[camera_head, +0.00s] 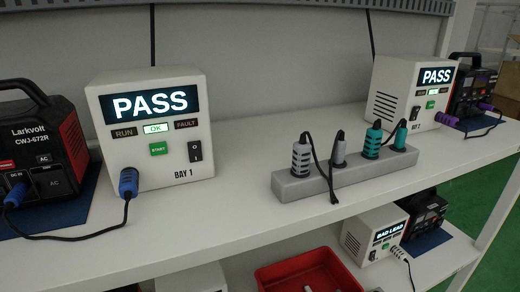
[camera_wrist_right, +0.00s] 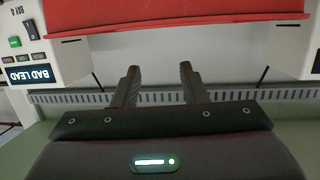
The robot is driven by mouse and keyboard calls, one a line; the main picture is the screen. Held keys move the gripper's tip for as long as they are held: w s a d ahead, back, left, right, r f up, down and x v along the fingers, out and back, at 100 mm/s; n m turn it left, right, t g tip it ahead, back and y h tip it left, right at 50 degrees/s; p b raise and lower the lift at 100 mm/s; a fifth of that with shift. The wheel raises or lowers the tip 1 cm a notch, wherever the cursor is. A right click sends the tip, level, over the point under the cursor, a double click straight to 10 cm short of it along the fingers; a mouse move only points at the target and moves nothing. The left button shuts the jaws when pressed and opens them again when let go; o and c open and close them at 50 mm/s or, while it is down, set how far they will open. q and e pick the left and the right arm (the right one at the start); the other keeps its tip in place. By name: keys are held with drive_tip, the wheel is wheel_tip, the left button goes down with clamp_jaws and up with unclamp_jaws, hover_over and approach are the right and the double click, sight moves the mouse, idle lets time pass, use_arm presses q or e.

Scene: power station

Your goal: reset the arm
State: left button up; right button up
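My right gripper (camera_wrist_right: 158,84) shows in the right wrist view. Its two dark fingers stand apart with nothing between them. The picture there is upside down, with a red bin (camera_wrist_right: 180,14) and a tester reading BAD LEAD (camera_wrist_right: 30,74) beyond the fingers. Neither gripper nor arm shows in the head view, so my left gripper is out of sight.
On the upper shelf (camera_head: 240,215) stand a Bay 1 tester (camera_head: 185,175) and another tester (camera_head: 400,80), both reading PASS. Between them is a grey holder (camera_head: 300,188) with several plugs. Black power units (camera_head: 30,125) stand at both ends. A red bin (camera_head: 275,280) sits below.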

drive_tip(key=s+r+m+g+h, duration=0.1)
drive_tip(key=s+r+g+h, duration=0.1)
drive_tip(key=s+g, duration=0.55)
drive_tip(key=s+r+g+h, duration=0.2)
drive_tip(key=s+g, duration=0.2)
drive_tip(key=s, duration=0.6)
wheel_tip(320, 180, down, 29)
drive_tip(key=s+g, duration=0.1)
drive_tip(key=s+d+f+g, duration=0.1)
drive_tip(key=s+d+f, duration=0.2)
drive_tip(key=s+f, duration=1.7)
drive_tip(key=shift+s, duration=0.3)
